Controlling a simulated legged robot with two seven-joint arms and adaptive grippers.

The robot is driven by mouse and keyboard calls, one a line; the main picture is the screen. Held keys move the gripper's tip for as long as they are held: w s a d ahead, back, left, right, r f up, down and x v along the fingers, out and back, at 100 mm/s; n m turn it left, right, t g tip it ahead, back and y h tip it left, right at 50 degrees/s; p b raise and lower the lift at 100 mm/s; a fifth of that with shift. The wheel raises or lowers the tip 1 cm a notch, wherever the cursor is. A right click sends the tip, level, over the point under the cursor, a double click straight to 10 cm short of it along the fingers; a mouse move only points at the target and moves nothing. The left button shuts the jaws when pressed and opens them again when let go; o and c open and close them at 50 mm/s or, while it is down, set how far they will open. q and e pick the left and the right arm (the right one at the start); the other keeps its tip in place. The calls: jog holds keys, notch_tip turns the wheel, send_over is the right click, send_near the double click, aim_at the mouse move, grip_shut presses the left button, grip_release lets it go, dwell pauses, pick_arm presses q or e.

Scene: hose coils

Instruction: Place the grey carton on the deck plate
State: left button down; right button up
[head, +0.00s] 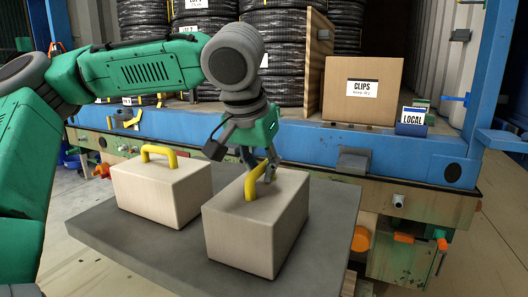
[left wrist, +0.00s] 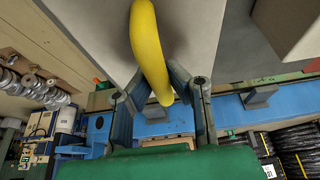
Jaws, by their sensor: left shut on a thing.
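Two pale grey-beige cartons with yellow handles are on a dark grey slab (head: 120,235) in the head view. The left carton (head: 165,198) stands apart from the right carton (head: 250,235). My left gripper (head: 260,168) comes down from above and is shut on the right carton's yellow handle (head: 252,188). In the left wrist view the handle (left wrist: 148,45) passes between the fingers of my left gripper (left wrist: 162,100). The right carton appears to rest on the slab; its underside is hidden. No label marks which surface is the deck plate. My right gripper is not in view.
A blue post (head: 490,70) stands at right. Little slab is free between the cartons.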

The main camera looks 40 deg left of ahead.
pick_arm(q)
jog(key=shift+a, duration=0.15)
jog(key=c, duration=1.6)
grip_release()
jog(key=shift+f, duration=0.1)
jog(key=shift+s+d+r, duration=0.1)
jog(key=shift+d+r, duration=0.1)
jog(key=shift+r, duration=0.2)
jog(key=b+v, duration=0.1)
jog(key=v, duration=1)
jog(key=shift+s+d+r+b, duration=0.1)
jog(key=shift+s+b, duration=0.05)
jog(key=shift+b, duration=0.25)
